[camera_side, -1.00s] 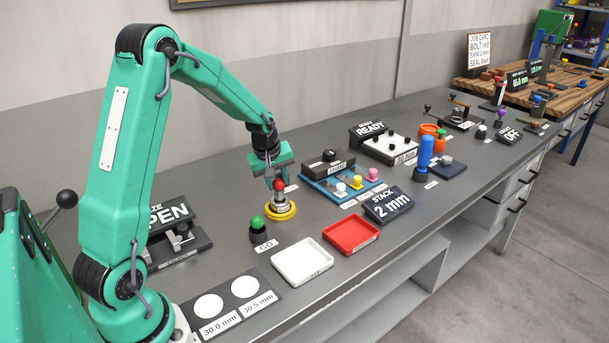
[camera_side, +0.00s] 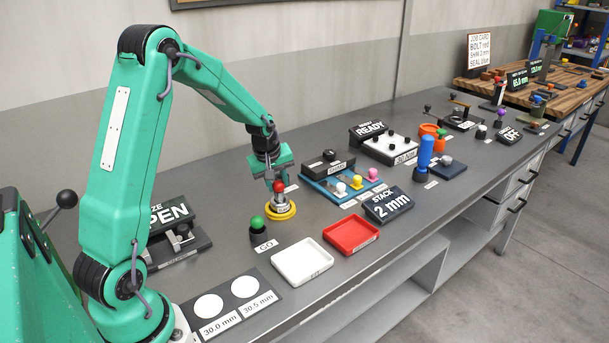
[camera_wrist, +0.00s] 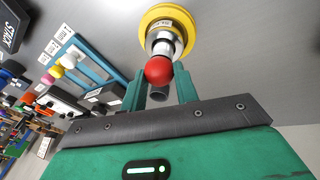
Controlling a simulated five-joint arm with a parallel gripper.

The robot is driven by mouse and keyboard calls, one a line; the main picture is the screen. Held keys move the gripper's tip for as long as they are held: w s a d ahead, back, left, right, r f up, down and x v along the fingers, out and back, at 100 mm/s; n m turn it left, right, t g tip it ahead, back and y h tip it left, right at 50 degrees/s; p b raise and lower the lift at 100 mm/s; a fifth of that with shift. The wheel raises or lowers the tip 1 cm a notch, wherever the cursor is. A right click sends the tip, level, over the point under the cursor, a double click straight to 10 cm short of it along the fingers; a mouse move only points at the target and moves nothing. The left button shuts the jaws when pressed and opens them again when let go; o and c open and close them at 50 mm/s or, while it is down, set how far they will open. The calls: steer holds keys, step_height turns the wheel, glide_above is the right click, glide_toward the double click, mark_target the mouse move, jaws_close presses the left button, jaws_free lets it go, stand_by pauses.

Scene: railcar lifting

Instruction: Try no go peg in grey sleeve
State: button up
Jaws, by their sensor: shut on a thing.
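A peg with a red knob (camera_side: 279,187) is between the fingers of my gripper (camera_side: 279,182); the knob (camera_wrist: 159,70) also shows between the fingertips (camera_wrist: 162,88) in the wrist view. My gripper is shut on this peg. Directly below the knob is a light grey, sleeve-like body (camera_side: 281,198), standing upright inside a yellow ring (camera_side: 291,212) on the bench. The wrist view shows the yellow ring (camera_wrist: 188,22) with a small label beside the pale body. How deep the peg sits in the grey body cannot be told.
A green-knobbed peg (camera_side: 257,224) stands at the front left, by a GO label. A white tray (camera_side: 302,279) and a red tray (camera_side: 350,250) lie in front. A blue rack (camera_side: 318,183) with coloured knobs stands close on the right. A gauge (camera_side: 180,242) is at left.

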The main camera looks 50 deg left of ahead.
steer(key=shift+f, duration=1.4)
stand_by(3.6)
steer(key=shift+r, duration=0.45)
steer(key=shift+r, duration=0.7)
steer(key=shift+r, duration=0.35)
steer(key=shift+r, duration=0.35)
steer(key=shift+r, duration=0.35)
steer(key=shift+r, duration=0.75)
steer(key=shift+r, duration=0.3)
steer(key=shift+r, duration=0.4)
